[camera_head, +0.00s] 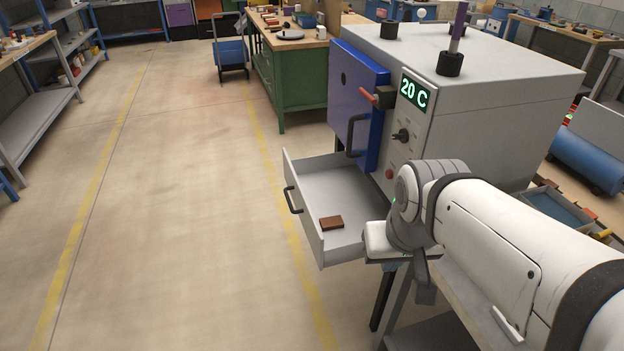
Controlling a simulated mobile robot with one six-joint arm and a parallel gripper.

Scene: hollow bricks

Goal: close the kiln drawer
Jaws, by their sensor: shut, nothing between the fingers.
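The kiln (490,85) is a big grey box with a green "20 C" display. Its grey drawer (302,210) is pulled out to the left below the blue door (352,95). The drawer front carries a dark handle (292,199). A small brown brick (331,223) lies in the drawer near its front side. My gripper (426,293) is shut and empty, pointing down to the right of the drawer's near side. My wrist hides the drawer's near right corner, and I cannot tell whether they touch.
The blue door stands out from the kiln body above the drawer. A green workbench (298,80) with tools and a blue cart (230,55) stand behind. The concrete floor (185,190) left of the drawer is clear. Low trays (560,205) lie at the right, behind my arm.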

